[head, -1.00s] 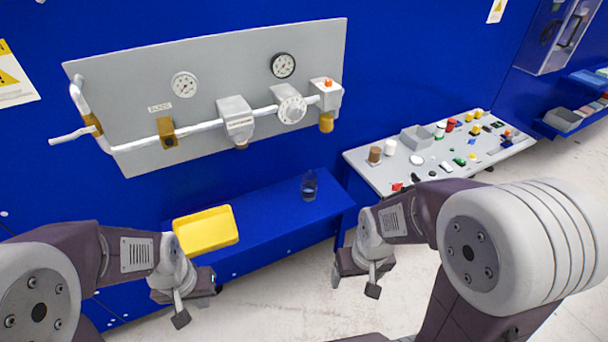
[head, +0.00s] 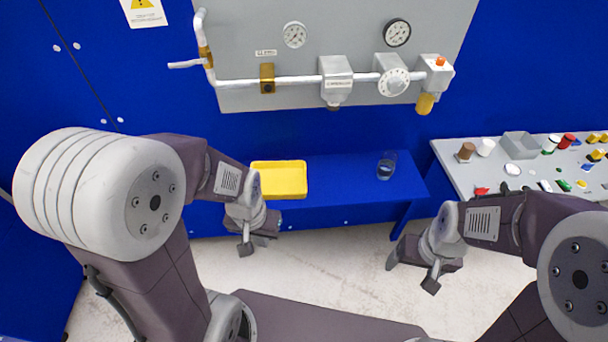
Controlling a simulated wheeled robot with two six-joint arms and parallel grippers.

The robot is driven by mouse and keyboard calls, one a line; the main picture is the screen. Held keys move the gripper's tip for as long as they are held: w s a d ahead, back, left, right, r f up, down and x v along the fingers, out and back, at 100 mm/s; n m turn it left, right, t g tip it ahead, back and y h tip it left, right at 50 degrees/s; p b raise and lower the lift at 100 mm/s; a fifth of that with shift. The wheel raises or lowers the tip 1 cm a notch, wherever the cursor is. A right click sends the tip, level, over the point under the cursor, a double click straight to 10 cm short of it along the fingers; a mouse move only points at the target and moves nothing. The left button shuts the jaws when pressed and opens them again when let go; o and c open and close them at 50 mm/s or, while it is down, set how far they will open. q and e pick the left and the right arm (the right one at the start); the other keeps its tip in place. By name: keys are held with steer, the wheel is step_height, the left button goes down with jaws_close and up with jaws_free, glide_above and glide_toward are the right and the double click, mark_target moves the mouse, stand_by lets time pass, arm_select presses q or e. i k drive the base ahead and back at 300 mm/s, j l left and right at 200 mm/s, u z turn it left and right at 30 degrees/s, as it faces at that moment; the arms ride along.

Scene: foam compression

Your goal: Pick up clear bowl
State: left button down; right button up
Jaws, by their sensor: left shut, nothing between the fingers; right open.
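A small clear vessel (head: 386,167), cup-like in shape, stands upright on the right part of the blue shelf (head: 345,172); nothing else in view looks like a clear bowl. My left gripper (head: 257,246) is shut and empty, below and left of the vessel, in front of the yellow tray. My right gripper (head: 411,272) is open and empty, lower in the picture than the vessel and slightly to its right. Both grippers are apart from the vessel.
A yellow tray (head: 281,181) lies on the shelf's left part. A grey table (head: 465,184) with a grey box (head: 520,145) and several small items stands at the right. A grey panel (head: 260,35) with pipes and gauges hangs above the shelf. The shelf between tray and vessel is bare.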

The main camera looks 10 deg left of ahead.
mark_target(389, 158)
steer(key=i+l+u, duration=0.6)
steer(key=l, duration=0.15)
steer(key=i+l+z, duration=0.1)
